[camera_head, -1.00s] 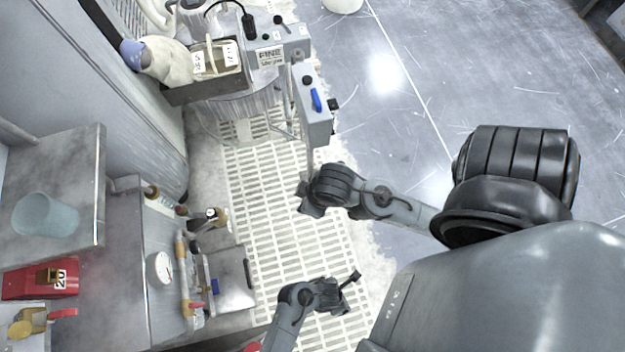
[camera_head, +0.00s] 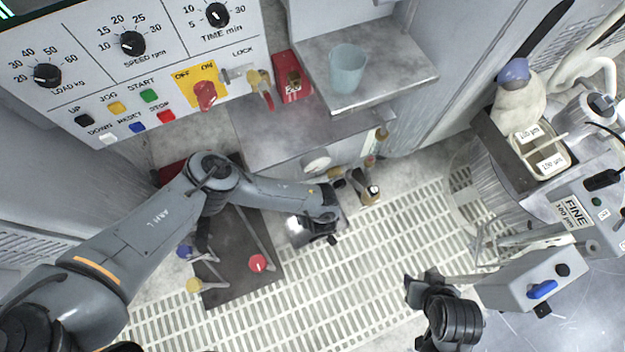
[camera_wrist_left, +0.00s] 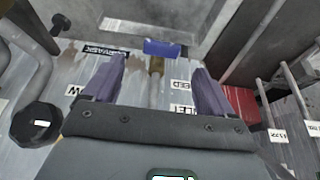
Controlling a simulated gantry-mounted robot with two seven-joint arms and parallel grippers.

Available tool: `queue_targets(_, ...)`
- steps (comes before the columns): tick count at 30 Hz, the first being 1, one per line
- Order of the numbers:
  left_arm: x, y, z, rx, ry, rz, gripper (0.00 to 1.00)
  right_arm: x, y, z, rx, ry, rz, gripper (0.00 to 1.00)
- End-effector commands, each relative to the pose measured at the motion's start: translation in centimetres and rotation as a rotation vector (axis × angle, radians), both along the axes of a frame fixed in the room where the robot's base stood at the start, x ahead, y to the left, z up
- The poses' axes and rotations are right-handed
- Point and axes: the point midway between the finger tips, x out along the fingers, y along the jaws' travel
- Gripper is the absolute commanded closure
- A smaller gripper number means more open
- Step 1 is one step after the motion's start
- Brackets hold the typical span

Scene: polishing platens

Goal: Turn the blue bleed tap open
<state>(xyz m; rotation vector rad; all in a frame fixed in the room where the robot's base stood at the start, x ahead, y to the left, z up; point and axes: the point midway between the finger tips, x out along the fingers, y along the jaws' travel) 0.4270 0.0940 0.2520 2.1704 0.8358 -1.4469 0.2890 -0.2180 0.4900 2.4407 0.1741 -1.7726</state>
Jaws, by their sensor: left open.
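The blue bleed tap (camera_wrist_left: 162,47) shows in the left wrist view as a blue handle on a brass stem, in front of a worn metal panel with partly hidden labels. My left gripper (camera_wrist_left: 159,68) is open, its two purple-grey fingers on either side of the stem in that view. I cannot tell whether they touch it. In the head view my left gripper (camera_head: 328,236) is by the wall fittings, and the tap is not visible there. My right gripper (camera_head: 416,290) hangs over the slatted floor at the right; its jaws are unclear.
A black knob (camera_wrist_left: 37,124) sits left of the fingers in the wrist view, with pipes at the right. A control panel (camera_head: 130,75) and a shelf with a cup (camera_head: 347,68) are above.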

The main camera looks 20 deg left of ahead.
Motion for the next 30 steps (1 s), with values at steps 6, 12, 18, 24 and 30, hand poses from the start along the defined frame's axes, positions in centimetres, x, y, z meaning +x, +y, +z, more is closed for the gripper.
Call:
queue_targets(6,1.0,0.9,-3.6,0.0,0.0,0.002,0.15,0.0,-0.2,-2.7,-0.008,0.001,0.005,0.57)
queue_targets(12,1.4,1.3,-5.0,0.0,0.001,0.001,0.15,0.0,-0.3,-3.7,-0.011,0.0,0.006,0.57)
queue_targets(18,1.6,1.5,-5.3,-0.001,0.0,0.002,0.15,0.0,-0.3,-3.9,-0.011,0.0,0.006,0.57)
queue_targets(24,1.6,1.5,-5.3,-0.001,0.0,0.001,0.15,0.0,-0.2,-3.9,-0.007,0.001,0.003,0.57)
queue_targets(30,1.6,1.5,-5.3,-0.001,0.0,0.001,0.44,0.0,-0.1,-3.8,-0.002,0.001,0.0,0.57)
